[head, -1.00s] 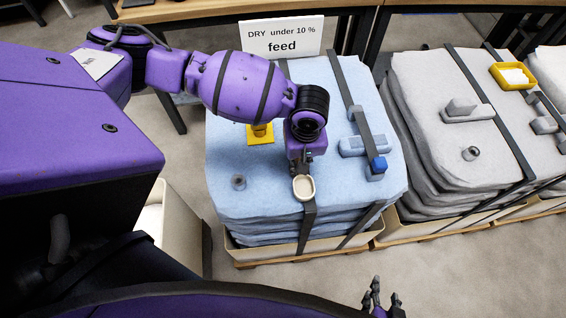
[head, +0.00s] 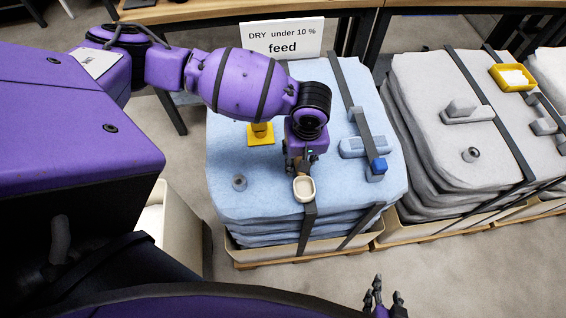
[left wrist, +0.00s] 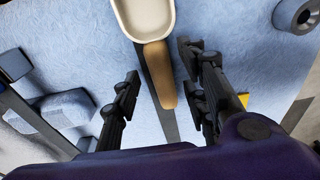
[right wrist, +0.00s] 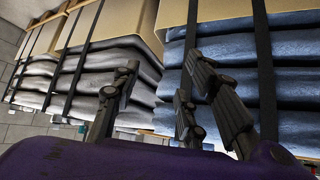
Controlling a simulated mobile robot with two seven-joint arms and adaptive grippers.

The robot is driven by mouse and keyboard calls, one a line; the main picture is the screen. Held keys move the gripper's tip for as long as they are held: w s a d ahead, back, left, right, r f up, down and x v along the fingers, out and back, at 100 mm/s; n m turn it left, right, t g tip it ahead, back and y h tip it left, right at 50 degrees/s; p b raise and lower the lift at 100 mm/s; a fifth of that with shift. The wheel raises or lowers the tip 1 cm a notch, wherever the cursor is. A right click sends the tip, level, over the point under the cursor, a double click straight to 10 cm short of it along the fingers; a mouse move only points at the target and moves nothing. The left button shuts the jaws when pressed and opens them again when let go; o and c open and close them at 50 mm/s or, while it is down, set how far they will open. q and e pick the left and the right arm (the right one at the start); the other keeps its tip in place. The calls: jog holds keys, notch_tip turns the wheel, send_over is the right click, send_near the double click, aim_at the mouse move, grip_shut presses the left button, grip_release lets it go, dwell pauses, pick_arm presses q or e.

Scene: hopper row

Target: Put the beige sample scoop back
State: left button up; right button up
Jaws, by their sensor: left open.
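The beige sample scoop (head: 304,190), a pale oval bowl with a brown handle, lies on a dark strap near the front edge of the blue-covered stack. In the left wrist view its bowl (left wrist: 147,18) is at the top and its handle (left wrist: 159,75) points down between my fingers. My left gripper (head: 301,165) is open at the handle, one finger on each side; in the left wrist view both fingers (left wrist: 160,65) stand apart from it. My right gripper (head: 383,295) is empty and open in front of the stack, away from the scoop.
A sign reading "DRY under 10 % feed" (head: 281,38) stands behind the blue stack (head: 225,130). A yellow piece (head: 261,135), a small grey cylinder (head: 239,183) and a blue-tipped strap fitting (head: 377,165) are on top. Grey stacks (head: 430,110) with a yellow tray (head: 512,77) stand to the right.

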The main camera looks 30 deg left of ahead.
pick_arm(q)
notch_tip(320, 180, up, 11)
jog(key=p, duration=0.1)
jog(key=shift+s+d, duration=0.3)
jog(key=shift+d, duration=0.05)
jog(key=shift+f, duration=0.15)
